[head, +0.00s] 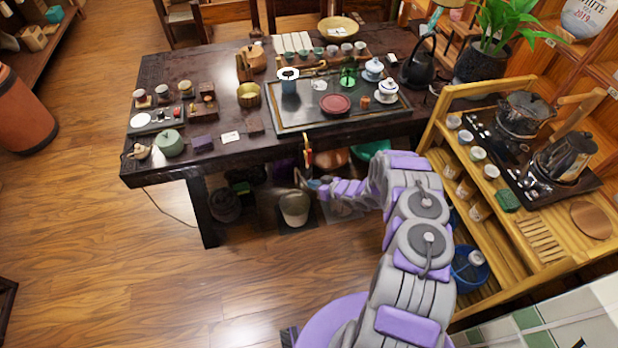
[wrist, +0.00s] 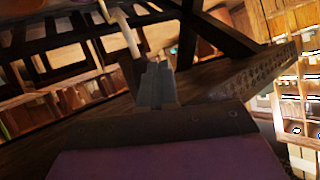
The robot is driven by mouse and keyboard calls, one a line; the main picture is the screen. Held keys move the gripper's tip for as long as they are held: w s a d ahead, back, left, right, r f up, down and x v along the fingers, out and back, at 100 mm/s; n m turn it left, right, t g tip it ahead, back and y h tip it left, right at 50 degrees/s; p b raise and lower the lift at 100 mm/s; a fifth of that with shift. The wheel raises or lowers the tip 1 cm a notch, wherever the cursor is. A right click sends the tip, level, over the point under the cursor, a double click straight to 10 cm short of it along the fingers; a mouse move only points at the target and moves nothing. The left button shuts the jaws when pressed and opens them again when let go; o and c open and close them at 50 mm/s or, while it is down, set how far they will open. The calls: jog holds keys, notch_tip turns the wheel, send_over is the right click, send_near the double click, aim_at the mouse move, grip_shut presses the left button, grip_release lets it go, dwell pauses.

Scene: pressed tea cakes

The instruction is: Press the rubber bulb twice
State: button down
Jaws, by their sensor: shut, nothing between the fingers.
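I cannot make out a rubber bulb for certain in either view. My gripper (head: 308,182) is low in front of the dark tea table (head: 190,75), below the height of its top, at the end of my purple and grey arm. In the wrist view my gripper (wrist: 158,68) shows its two grey fingers together, with nothing between them. A small red and orange upright thing (head: 307,152) shows at the table's front edge just above my gripper in the head view. I cannot tell what it is or whether it touches the gripper.
A dark tea tray (head: 285,124) with cups and a red dish (head: 336,105) is on the table. A white bucket (head: 294,209) stands on the floor below my gripper. A wooden shelf cart (head: 490,228) with kettles is at the right. The floor at the left is mostly clear.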

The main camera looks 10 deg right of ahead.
jog(key=shift+w, duration=0.3)
jog(key=shift+w, duration=0.7)
dwell(1.1)
jog(key=shift+s+p, duration=0.35)
jog(key=shift+s, duration=0.75)
jog(key=s+p, duration=0.1)
jog(key=s, duration=0.4)
jog(key=shift+a, duration=0.15)
dwell(2.4)
